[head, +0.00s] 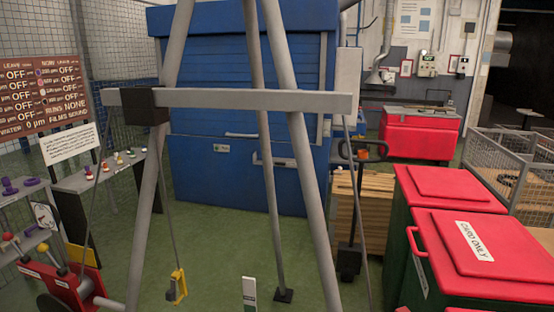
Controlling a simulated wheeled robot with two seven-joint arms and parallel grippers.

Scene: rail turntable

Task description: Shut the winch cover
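A red winch-like unit (62,286) is at the lower left, by the foot of a grey frame leg. It has a grey cylinder and a dark round part, and the bottom picture edge cuts it off. Small white labels are on its red faces. I cannot tell which part is its cover, or whether that is open or shut. A yellow hook block (177,286) hangs on a line from the black block (147,106) on the grey crossbeam (250,99). Neither of my grippers is in view.
Grey frame legs (152,190) stand close in front. Shelves with coloured knobs (100,172) and a brown sign board (45,92) are at left. Red-lidded bins (485,250) are at right, with a pallet truck (352,215) beside them. Green floor (225,240) is open between the legs.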

